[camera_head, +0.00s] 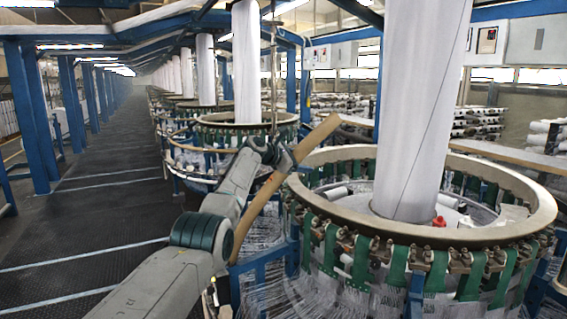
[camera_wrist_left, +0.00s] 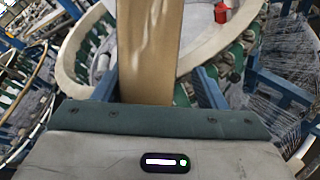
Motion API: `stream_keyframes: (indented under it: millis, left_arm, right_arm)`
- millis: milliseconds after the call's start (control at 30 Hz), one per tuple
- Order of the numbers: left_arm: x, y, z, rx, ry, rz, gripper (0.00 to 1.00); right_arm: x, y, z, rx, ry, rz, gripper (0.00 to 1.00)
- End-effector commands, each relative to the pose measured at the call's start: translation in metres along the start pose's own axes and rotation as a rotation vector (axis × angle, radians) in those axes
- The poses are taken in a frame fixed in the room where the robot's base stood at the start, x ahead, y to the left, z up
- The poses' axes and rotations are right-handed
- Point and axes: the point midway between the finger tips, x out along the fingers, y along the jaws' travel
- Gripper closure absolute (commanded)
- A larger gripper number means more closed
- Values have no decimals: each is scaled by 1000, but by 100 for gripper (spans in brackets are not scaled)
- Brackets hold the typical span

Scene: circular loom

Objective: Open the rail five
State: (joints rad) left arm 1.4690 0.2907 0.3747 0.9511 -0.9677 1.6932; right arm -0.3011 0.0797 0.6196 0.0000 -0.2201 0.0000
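A long tan curved rail (camera_head: 252,222) stands out at a slant beside the near circular loom (camera_head: 480,236), its upper end free in the air over the ring. My left gripper (camera_head: 283,157) is at the rail's middle, where the arm's end overlaps it. In the left wrist view the rail (camera_wrist_left: 147,50) runs straight out from the gripper body, between blue bars that I cannot tell from fingers or loom frame. Whether the fingers press on the rail is hidden. My right gripper is in neither view. I see no number on the rail.
A white fabric tube (camera_head: 415,110) rises from the loom's centre. Green straps and fine threads hang around its rim. Similar looms (camera_head: 245,128) stand in a row behind. The dark aisle floor (camera_head: 95,215) on the left is clear, with blue posts (camera_head: 32,120) beyond.

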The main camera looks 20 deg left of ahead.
Motion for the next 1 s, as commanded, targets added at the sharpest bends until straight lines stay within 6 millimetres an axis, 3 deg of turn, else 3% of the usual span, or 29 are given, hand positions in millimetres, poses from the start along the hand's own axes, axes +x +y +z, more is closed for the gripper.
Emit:
stream_keyframes:
  millis: [33,200,600,800,1000]
  left_arm:
    - [-2,-2,-6,3,0,1,35]
    - [-18,-4,-6,4,4,4,35]
    - [-80,-2,-6,2,5,3,35]
    - [-96,-2,-4,0,5,1,35]
    - [-98,-1,-2,-1,5,0,35]
  right_arm:
    - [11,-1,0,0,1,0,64]
    - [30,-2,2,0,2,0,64]
    - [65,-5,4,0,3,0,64]
    - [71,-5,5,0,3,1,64]
    - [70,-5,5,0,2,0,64]
